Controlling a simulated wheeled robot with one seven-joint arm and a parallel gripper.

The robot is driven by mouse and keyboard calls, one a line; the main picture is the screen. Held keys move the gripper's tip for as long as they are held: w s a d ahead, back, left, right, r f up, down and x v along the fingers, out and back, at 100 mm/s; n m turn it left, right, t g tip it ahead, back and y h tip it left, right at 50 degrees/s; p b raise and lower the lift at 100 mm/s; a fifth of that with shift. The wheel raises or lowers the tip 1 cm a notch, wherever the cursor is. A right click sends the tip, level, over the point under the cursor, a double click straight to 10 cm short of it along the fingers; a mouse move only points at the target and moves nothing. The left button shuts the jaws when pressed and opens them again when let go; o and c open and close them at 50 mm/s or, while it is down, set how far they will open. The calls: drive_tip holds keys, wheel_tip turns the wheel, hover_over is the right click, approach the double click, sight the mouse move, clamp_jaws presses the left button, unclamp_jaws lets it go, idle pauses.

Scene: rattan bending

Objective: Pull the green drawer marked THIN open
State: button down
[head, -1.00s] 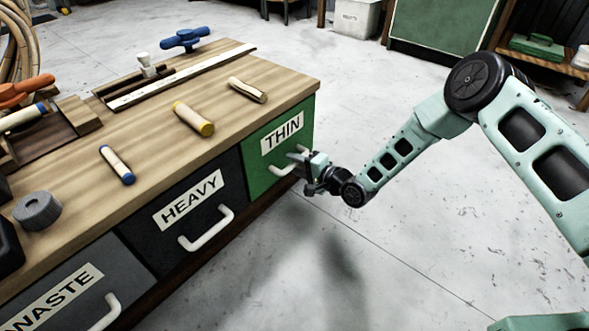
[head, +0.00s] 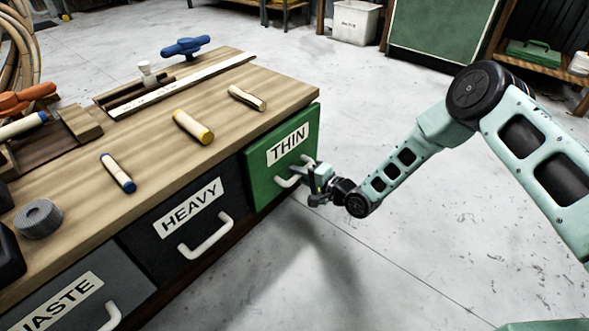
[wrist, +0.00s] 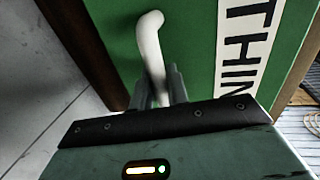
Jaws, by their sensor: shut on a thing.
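The green drawer marked THIN (head: 268,176) is at the right end of the workbench, and its front stands slightly proud of the dark drawer beside it. Its white bar handle (head: 284,183) also shows in the wrist view (wrist: 150,45), running down between my fingers. My gripper (head: 300,174) is shut on this handle, and its fingertips (wrist: 158,88) are on either side of the bar. The lower part of the handle is hidden behind my gripper in the wrist view. The THIN label (wrist: 243,45) shows to the right of the handle there.
The HEAVY drawer (head: 160,215) and a grey drawer with a partly visible WASTE label (head: 62,303) are to the left, with their own handles. Short rattan pieces, one yellow-ended (head: 194,127), lie on the wooden bench top (head: 150,150). The floor in front is clear.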

drive_tip(key=f+p+v, duration=0.2)
drive_tip(key=p+v, duration=0.1)
drive_tip(key=v, duration=0.7)
drive_tip(key=f+p+v, duration=0.2)
drive_tip(key=p+v, duration=0.2)
drive_tip(key=v, duration=0.7)
drive_tip(key=shift+s+d+f, duration=0.25)
drive_tip(key=shift+s+d, duration=0.2)
drive_tip(key=shift+d, duration=0.2)
drive_tip(key=c, duration=1.4)
unclamp_jaws()
drive_tip(key=shift+c, duration=0.2)
drive_tip(key=p+v, duration=0.6)
drive_tip(key=v, duration=1.1)
drive_tip(key=shift+d, duration=0.15)
